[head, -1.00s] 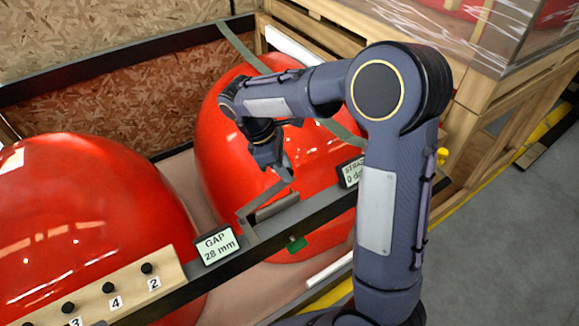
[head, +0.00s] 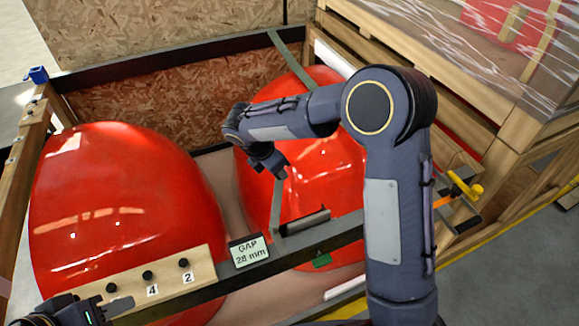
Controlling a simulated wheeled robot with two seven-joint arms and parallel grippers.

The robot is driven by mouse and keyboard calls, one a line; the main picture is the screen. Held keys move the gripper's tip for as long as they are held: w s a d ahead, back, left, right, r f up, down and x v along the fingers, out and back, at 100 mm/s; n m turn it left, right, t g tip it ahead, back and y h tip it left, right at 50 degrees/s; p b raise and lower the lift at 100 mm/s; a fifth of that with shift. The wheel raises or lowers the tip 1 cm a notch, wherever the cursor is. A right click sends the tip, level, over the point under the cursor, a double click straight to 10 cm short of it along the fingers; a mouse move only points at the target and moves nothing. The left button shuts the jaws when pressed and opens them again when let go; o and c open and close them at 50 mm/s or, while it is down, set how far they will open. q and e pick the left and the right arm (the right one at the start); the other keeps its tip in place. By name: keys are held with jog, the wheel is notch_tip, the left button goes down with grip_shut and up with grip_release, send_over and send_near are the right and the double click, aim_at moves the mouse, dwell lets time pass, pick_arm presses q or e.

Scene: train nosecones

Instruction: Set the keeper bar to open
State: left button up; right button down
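A short grey metal bar (head: 305,222) lies along the dark front rail (head: 340,237), above a green tab (head: 322,261). It looks like the keeper bar, but I cannot be sure. A grey-green strap (head: 276,212) runs down to its left end. My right gripper (head: 276,170) hangs over the right red nosecone (head: 315,165), above and apart from the bar. Its fingers are too small and dark to tell open from shut. My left gripper (head: 112,306) is at the bottom left, below the numbered board, partly cut off by the frame edge.
A wooden board (head: 205,265) with black knobs and number labels stands before the left red nosecone (head: 125,200). A sign (head: 249,251) reads "GAP 28 mm". A yellow handle (head: 465,185) sits at the rail's right end. Wooden crates (head: 490,125) rise at the right.

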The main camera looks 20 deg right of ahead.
jog(key=shift+w+a+n+t+p, duration=0.15)
jog(key=shift+w+a+n+t, duration=0.1)
jog(key=shift+a+n, duration=0.45)
jog(key=shift+w+a+n+t+p, duration=0.15)
jog(key=shift+a+n+t, duration=0.1)
jog(key=shift+a+n, duration=0.4)
jog(key=shift+a+y, duration=0.2)
jog(key=shift+y, duration=0.1)
jog(key=c, duration=1.1)
grip_release()
jog(key=b+v, duration=0.1)
jog(key=v, duration=0.7)
